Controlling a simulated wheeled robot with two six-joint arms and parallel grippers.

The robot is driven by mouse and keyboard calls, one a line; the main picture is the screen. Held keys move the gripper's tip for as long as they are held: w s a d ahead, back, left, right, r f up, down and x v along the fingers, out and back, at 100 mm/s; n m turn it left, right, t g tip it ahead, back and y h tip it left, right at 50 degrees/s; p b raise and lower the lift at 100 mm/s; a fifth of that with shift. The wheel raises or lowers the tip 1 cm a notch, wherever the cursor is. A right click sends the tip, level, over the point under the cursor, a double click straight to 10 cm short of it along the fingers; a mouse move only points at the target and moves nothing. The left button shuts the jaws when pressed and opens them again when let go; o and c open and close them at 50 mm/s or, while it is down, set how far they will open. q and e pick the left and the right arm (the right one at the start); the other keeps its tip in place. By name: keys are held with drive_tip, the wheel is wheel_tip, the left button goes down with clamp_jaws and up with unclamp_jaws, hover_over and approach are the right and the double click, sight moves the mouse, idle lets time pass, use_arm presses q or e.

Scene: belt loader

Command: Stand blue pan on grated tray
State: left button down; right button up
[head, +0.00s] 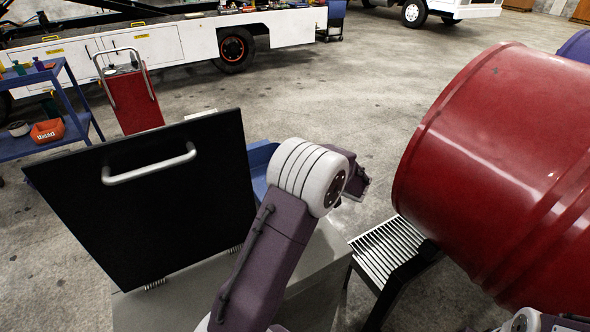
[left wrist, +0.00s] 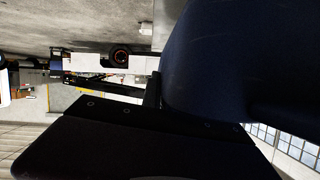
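A blue object (head: 262,160), perhaps the blue pan, shows in the head view behind the upright black panel and my left arm; most of it is hidden. The grated tray (head: 385,250), with pale slats on a dark frame, stands right of my left arm, partly covered by a red drum. My left gripper (head: 352,180) is mostly hidden behind its wrist joint, left of and beyond the tray; its fingers are unclear. In the left wrist view a large dark blue rounded surface (left wrist: 235,60) is very close, above a dark plate; I cannot tell whether it is held. My right gripper is out of view.
The large red drum (head: 500,170) fills the right side. The black panel (head: 150,200) with a handle stands upright on a grey box (head: 175,308). A red hand cart (head: 133,100) and blue shelf (head: 50,100) stand at left. Open floor lies beyond.

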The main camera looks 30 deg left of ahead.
use_arm(q)
drive_tip(key=shift+x, duration=0.9)
wheel_tip(320, 180, down, 3)
drive_tip(key=shift+r+b, duration=0.1)
drive_tip(key=shift+b, duration=0.95)
drive_tip(key=shift+r, duration=0.2)
drive_tip(key=shift+s+f, duration=0.1)
drive_tip(key=shift+f, duration=0.05)
drive_tip(key=c, duration=2.1)
unclamp_jaws()
drive_tip(key=o, duration=0.5)
drive_tip(key=shift+c, duration=0.2)
